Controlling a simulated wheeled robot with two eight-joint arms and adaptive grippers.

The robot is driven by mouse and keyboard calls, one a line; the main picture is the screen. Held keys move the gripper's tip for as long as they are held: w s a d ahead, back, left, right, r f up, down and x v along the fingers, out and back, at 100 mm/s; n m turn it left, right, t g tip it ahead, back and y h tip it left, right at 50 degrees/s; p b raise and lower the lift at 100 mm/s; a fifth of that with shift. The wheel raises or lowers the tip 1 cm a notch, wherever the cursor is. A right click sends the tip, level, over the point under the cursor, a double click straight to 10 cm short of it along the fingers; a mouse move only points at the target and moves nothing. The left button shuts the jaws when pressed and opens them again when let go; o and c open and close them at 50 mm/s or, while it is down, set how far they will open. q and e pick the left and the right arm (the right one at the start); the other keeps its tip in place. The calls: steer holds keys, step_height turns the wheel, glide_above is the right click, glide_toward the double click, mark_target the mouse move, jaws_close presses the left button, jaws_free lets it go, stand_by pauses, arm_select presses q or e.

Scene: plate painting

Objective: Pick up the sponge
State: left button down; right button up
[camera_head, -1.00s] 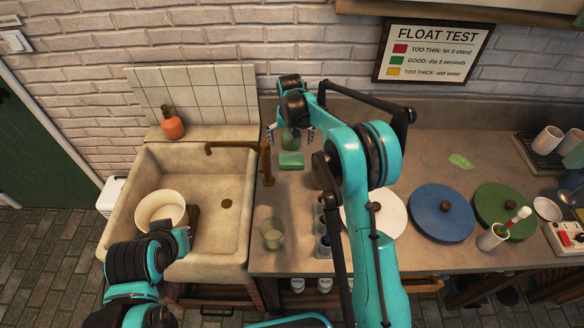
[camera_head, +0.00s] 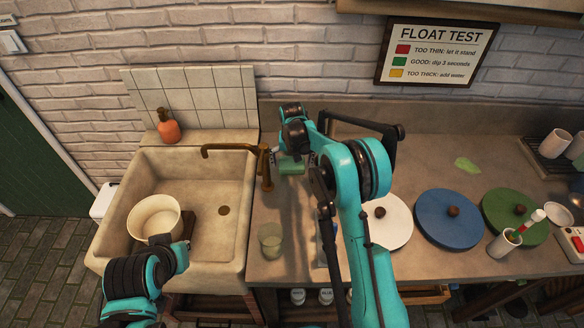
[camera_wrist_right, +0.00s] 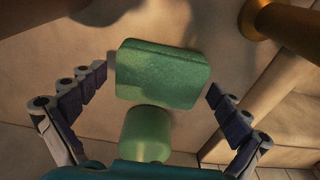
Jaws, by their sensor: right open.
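The green sponge (camera_head: 291,168) lies on the counter just right of the brass tap. It also shows as a rounded green block in the right wrist view (camera_wrist_right: 162,73). My right gripper (camera_wrist_right: 158,80) is open, with one finger on each side of the sponge and gaps between. A second green, rounded object (camera_wrist_right: 148,133) stands beside the sponge, nearer the gripper's palm; in the head view my right arm hides it. My left gripper (camera_head: 182,252) is beside the cream bowl over the sink, and its fingers are not clear.
The brass tap (camera_head: 265,168) stands close left of the sponge. A glass (camera_head: 270,240) stands nearer the counter's front. The cream bowl (camera_head: 155,218) is in the sink (camera_head: 205,175).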

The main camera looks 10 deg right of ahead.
steer(key=shift+r, duration=0.1)
steer(key=c, duration=0.7)
steer(key=shift+r, duration=0.1)
steer(key=shift+r+p, duration=0.5)
steer(key=shift+r, duration=0.2)
steer(key=s, duration=0.2)
steer(key=s+a+p, duration=0.1)
steer(key=s, duration=0.1)
steer(key=shift+s+f, duration=0.1)
steer(key=shift+s, duration=0.1)
steer(key=r+p, duration=0.1)
steer(key=r, duration=0.5)
steer(key=r+p, duration=0.2)
steer(key=r, duration=0.5)
steer(key=shift+w+d+r, duration=0.1)
steer(key=shift+w+r, duration=0.1)
steer(key=shift+r, duration=0.1)
